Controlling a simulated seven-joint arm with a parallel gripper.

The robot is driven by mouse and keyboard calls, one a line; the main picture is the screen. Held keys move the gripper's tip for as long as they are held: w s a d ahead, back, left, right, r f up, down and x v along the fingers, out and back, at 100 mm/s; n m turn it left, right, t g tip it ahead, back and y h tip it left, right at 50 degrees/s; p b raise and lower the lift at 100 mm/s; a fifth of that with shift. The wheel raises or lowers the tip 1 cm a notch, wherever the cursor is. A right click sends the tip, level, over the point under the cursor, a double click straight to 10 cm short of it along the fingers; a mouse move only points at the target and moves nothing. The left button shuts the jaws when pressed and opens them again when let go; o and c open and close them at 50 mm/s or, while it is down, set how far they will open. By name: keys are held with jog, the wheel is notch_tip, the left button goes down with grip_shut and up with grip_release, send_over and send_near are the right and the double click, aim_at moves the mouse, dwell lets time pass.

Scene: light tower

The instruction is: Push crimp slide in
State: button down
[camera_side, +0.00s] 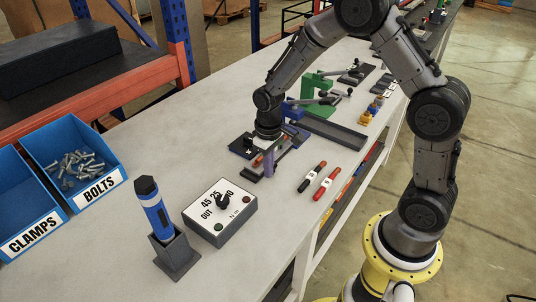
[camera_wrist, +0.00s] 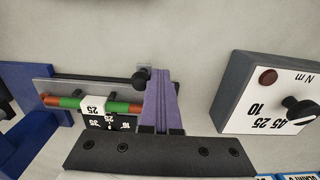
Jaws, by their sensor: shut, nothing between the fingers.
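The crimp fixture shows in the wrist view as a grey rail (camera_wrist: 72,86) with a red, green and orange rod (camera_wrist: 70,102). A white block marked 25 (camera_wrist: 93,104) sits on the rod, with a black numbered plate (camera_wrist: 108,122) beside it. A black knob (camera_wrist: 139,78) stands at the rail's right end. I cannot tell which part is the slide. My gripper (camera_wrist: 158,84) is shut and empty, its purple fingers together just right of the rod's end and the knob. Contact is unclear. In the side view my gripper (camera_side: 269,163) is low beside the fixture, which my wrist partly hides.
Red and black handled tools (camera_side: 320,180) lie to the right. A green press (camera_side: 318,103) stands behind. The bench left of the fixture is clear.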

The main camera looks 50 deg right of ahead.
aim_at(277, 153)
jog(key=shift+d, duration=2.85)
jog(key=shift+r, duration=0.1)
jog(key=shift+a+r, duration=0.75)
jog(key=shift+r, duration=0.3)
jog(key=shift+r, duration=2.4)
jog(key=shift+r, duration=0.1)
